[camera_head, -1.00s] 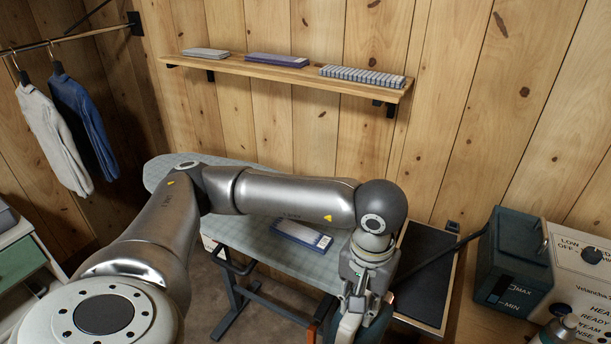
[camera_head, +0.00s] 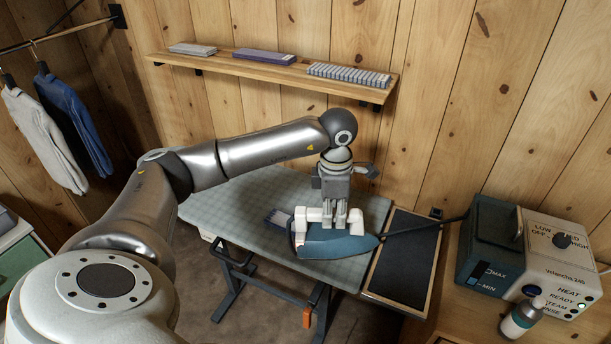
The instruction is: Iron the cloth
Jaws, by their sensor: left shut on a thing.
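My left gripper (camera_head: 335,222) is shut on the handle of the iron (camera_head: 338,244). The iron has a blue-grey body and a white handle, and it is over the right part of the ironing board (camera_head: 240,200), which has a pale checked cover. I cannot tell whether its sole touches the surface. My right gripper is not in view.
A dark rest pad (camera_head: 403,262) adjoins the board's right end. A steam station (camera_head: 520,255) with a dark hose and a bottle (camera_head: 520,318) stand at the right. A wall shelf (camera_head: 270,72) holds folded cloths. Shirts (camera_head: 45,135) hang at the left.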

